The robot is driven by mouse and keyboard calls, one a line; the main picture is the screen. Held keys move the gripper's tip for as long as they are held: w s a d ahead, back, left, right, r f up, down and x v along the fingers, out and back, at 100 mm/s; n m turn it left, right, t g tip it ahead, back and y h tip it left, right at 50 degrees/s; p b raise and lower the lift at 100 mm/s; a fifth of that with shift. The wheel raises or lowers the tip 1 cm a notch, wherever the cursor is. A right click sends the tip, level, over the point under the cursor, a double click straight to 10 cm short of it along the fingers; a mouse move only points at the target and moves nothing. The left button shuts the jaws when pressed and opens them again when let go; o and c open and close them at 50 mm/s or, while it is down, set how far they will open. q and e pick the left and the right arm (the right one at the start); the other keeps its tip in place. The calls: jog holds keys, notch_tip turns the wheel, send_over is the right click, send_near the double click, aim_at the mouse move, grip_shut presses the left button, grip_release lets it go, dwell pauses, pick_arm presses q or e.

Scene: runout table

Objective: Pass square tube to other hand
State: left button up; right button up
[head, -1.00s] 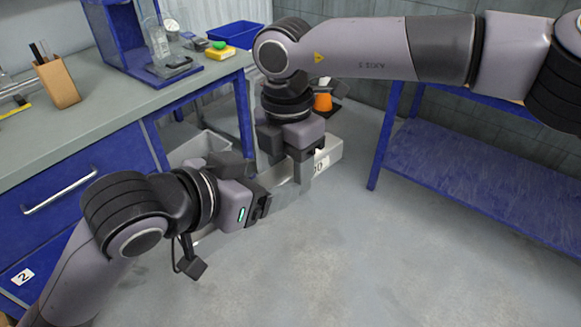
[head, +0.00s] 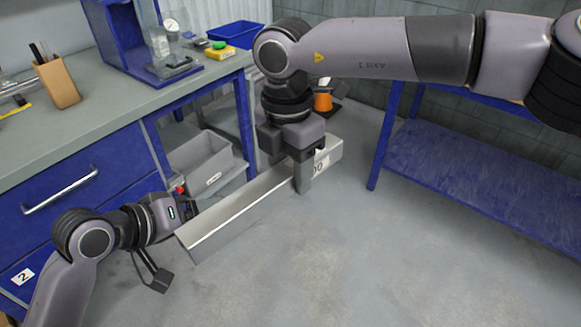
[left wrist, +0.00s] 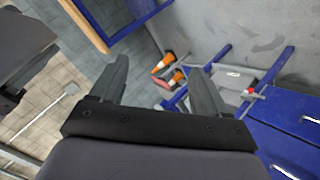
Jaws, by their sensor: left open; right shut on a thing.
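The square tube (head: 235,212) is a long pale grey metal bar. In the head view it hangs in the air, slanting from lower left to upper right. My right gripper (head: 303,178) reaches down from above and is shut on it towards its far right end, near a dark printed mark. My left gripper (head: 190,208) is beside the tube's near left end, apart from it as far as I can tell. In the left wrist view my left gripper (left wrist: 162,82) is open, with nothing between its fingers. The tube is not clearly visible there.
A grey workbench (head: 120,108) with blue drawers stands at the left. A grey bin (head: 200,160) sits on a low shelf beside it. A blue shelf table (head: 470,180) stands at the right. An orange cone (head: 323,102) is behind. The floor in front is clear.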

pick_arm(q)
jog(key=s+a+f+m+t+y, duration=0.1)
jog(key=s+a+f+m+y, duration=0.1)
jog(key=s+f, duration=0.5)
jog(key=s+a+f+m+t+y, duration=0.1)
jog(key=s+f, duration=0.6)
jog(key=f, duration=0.7)
jog(key=shift+s+a+m+y, duration=0.35)
jog(key=shift+a+m+y, duration=0.35)
jog(key=shift+a+y, duration=0.35)
